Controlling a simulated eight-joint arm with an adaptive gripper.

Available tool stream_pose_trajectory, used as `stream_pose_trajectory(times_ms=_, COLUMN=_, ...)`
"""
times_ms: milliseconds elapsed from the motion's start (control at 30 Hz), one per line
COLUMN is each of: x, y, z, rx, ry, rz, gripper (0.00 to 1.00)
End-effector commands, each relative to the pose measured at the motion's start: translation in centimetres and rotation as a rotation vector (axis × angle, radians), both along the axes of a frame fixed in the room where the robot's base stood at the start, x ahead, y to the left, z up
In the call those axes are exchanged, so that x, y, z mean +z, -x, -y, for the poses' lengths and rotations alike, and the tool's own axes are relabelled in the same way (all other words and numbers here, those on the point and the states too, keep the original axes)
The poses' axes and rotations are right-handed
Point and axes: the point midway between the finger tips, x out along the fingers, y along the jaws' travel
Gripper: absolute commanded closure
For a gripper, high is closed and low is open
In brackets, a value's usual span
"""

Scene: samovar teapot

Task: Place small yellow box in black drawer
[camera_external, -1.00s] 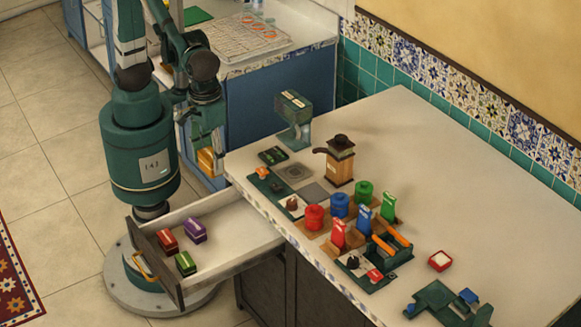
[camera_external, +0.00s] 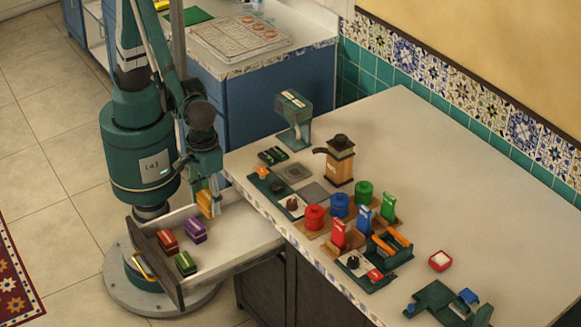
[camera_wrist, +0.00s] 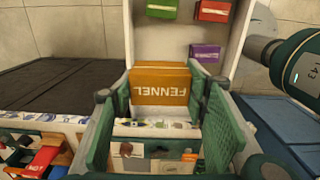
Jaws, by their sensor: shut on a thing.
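A small yellow-orange box (camera_wrist: 160,86) labelled FENNEL sits between the fingers of my gripper (camera_wrist: 160,100) in the wrist view. In the external view my gripper (camera_external: 207,192) points down, shut on the yellow box (camera_external: 204,204), just above the inner end of the open drawer near the counter edge. The drawer (camera_external: 172,278) has a dark front and a pale inside. It holds a red box (camera_external: 167,241), a purple box (camera_external: 195,231) and a green box (camera_external: 186,263). The wrist view also shows the drawer's pale floor (camera_wrist: 170,40) beyond the held box.
The white counter (camera_external: 440,170) begins right of the drawer. It carries red, blue and green containers, a wooden grinder (camera_external: 340,162) and a teal device (camera_external: 294,118). The drawer floor is bare between the boxes and the counter.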

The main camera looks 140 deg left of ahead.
Motion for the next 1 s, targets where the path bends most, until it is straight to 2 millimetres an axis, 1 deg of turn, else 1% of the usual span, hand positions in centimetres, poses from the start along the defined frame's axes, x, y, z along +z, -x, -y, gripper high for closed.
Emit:
stream_pose_trajectory(times_ms=33, x=-1.1, y=-0.1, z=0.0, rx=0.000, ry=0.000, rz=0.000, gripper=0.68)
stream_pose_trajectory(times_ms=200, x=-4.2, y=-0.1, z=0.0, rx=0.000, ry=0.000, rz=0.000, gripper=0.68)
stream_pose_trajectory(times_ms=400, x=-7.5, y=-0.1, z=0.0, rx=0.000, ry=0.000, rz=0.000, gripper=0.68)
stream_pose_trajectory(times_ms=500, x=-8.7, y=-0.1, z=0.0, rx=0.000, ry=0.000, rz=0.000, gripper=0.68)
stream_pose_trajectory(times_ms=700, x=-10.2, y=0.0, z=0.0, rx=0.000, ry=0.000, rz=0.000, gripper=0.68)
stream_pose_trajectory(times_ms=1000, x=-10.6, y=0.0, z=0.0, rx=0.000, ry=0.000, rz=0.000, gripper=0.68)
